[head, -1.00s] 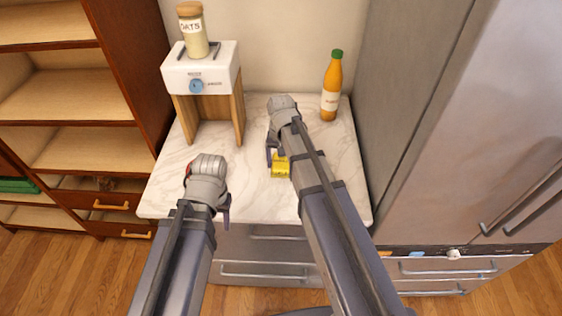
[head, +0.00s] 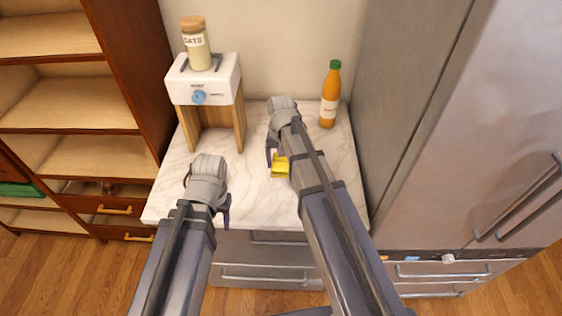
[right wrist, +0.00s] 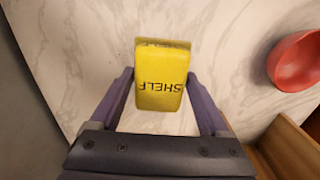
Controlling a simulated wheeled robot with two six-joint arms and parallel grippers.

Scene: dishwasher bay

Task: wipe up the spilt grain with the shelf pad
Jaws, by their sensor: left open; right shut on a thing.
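The yellow shelf pad (head: 280,168), marked SHELF, is in my right gripper (head: 274,152) over the middle of the white marble counter. In the right wrist view the pad (right wrist: 160,78) sits between the two fingers, which are shut on it. I cannot tell whether it touches the counter. My left gripper (head: 207,186) is open and empty over the counter's front left part. I can make out no spilt grain in either view; my arms hide parts of the counter.
A white dispenser (head: 205,80) on wooden legs, with an oats jar (head: 196,48) on top, stands at the back left. An orange bottle (head: 330,98) stands at the back right. A red bowl (right wrist: 296,62) shows in the right wrist view. A fridge (head: 480,130) bounds the right.

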